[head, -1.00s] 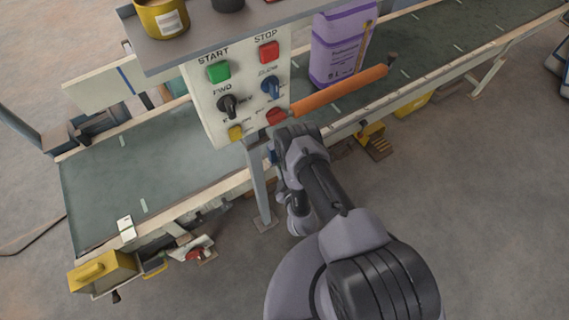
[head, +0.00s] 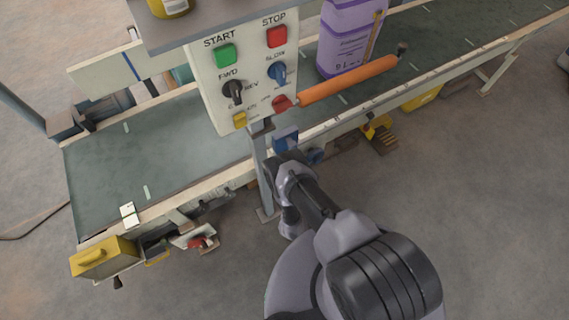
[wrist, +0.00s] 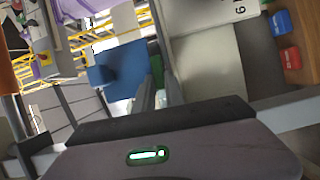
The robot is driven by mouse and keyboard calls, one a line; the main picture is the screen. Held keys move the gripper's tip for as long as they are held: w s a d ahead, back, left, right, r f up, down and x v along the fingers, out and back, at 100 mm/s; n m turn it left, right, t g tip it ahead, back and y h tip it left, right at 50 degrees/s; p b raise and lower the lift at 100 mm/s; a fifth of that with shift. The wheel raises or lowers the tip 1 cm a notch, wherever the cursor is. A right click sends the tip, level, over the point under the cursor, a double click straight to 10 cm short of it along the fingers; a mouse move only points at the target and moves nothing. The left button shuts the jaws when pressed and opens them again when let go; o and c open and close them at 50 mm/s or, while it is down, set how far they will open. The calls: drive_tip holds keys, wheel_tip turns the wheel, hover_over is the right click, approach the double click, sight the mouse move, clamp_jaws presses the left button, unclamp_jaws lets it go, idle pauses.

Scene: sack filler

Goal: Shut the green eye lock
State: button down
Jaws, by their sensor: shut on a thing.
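The green eye lock shows only as a small green piece (wrist: 157,70) in the wrist view, between my fingertips and beside a blue box. Its shape and whether it is open or shut cannot be told. My gripper (wrist: 158,88) is shut on this green piece, with its narrow grey fingers close together. In the head view, my arm reaches to just below the control panel (head: 207,97), by its grey post. There the fingertips and the green piece are hidden behind my wrist.
A blue box (head: 285,138) is close beyond my wrist; a blue box also shows in the wrist view (wrist: 115,70). An orange handle (head: 348,81) sticks out above. The conveyor (head: 185,142) runs behind, carrying a purple jug (head: 348,45).

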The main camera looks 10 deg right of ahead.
drive_tip(key=shift+w+n, duration=0.1)
drive_tip(key=shift+n, duration=0.2)
idle(0.4)
drive_tip(key=c, duration=1.4)
unclamp_jaws()
drive_tip(key=shift+f, duration=0.1)
